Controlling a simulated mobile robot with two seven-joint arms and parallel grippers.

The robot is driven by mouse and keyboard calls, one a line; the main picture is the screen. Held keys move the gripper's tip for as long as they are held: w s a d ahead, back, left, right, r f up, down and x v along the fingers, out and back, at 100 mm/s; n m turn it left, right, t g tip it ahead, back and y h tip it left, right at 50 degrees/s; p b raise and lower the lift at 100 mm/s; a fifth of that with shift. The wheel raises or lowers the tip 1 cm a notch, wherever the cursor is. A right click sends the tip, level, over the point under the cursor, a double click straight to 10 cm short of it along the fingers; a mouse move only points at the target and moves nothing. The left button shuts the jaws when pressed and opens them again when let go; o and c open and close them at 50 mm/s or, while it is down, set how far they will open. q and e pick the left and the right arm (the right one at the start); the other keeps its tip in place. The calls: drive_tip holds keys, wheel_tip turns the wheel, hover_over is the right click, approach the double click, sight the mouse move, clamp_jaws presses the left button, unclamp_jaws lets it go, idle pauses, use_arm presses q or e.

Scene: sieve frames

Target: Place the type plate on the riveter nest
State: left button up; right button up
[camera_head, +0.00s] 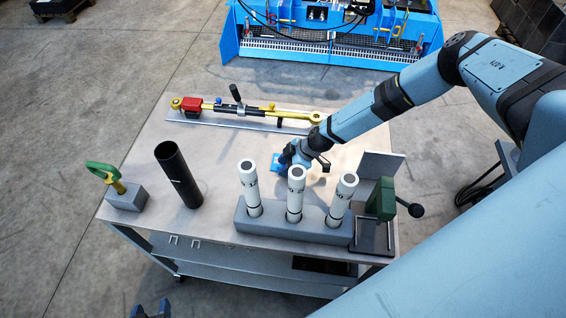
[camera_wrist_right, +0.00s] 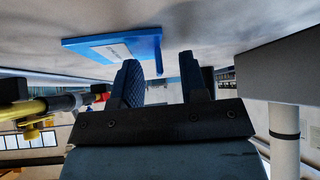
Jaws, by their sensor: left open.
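A flat blue piece with a paler face and a small light label lies on the table in the right wrist view (camera_wrist_right: 115,46). It may carry the type plate; I cannot tell them apart. In the head view, a bit of the blue piece (camera_head: 276,161) shows beside my right gripper (camera_head: 290,163). In the wrist view, my right gripper's fingers (camera_wrist_right: 163,88) stand apart, with the blue piece beyond them. A green-headed hand press (camera_head: 381,199), apparently the riveter, stands at the table's right front; its nest is not distinct. My left gripper (camera_head: 150,310) is open, low in front of the table.
Three white tubes (camera_head: 295,195) stand in a grey block between the right gripper and the table front. A black tube (camera_head: 178,175), a green-handled tool (camera_head: 108,178) and a yellow-red rod tool (camera_head: 245,110) are also on the table (camera_head: 145,150). A grey upright panel (camera_head: 382,164) stands behind the press.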

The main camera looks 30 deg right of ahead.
clamp_jaws()
drive_tip(key=shift+r, duration=0.15)
